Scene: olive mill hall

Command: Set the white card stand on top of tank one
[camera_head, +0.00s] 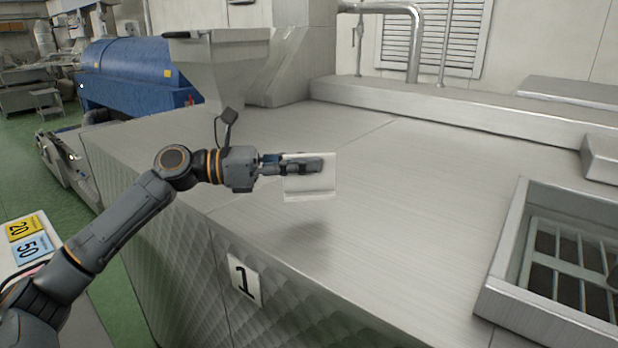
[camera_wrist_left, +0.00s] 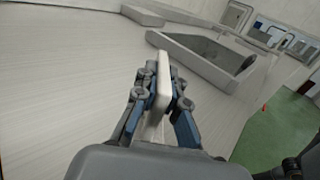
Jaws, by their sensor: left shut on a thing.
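The white card stand (camera_head: 310,187) is in my left gripper (camera_head: 296,166), whose fingers are shut on its upper part. In the left wrist view the stand (camera_wrist_left: 163,78) shows edge-on between the two fingers of the gripper (camera_wrist_left: 160,95). Tank one (camera_head: 400,200) is the large steel tank with a flat brushed top and a plate marked 1 (camera_head: 244,280) on its front side. The gripper and stand are over this top, with a soft shadow below them, so the stand seems a little above the surface. My right gripper is not in view.
A raised-rim opening with a grate (camera_head: 560,262) is at the right of the top. A steel hopper (camera_head: 222,68) stands at the back left and a raised ledge with pipes (camera_head: 440,105) runs along the back. The top around the stand is clear.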

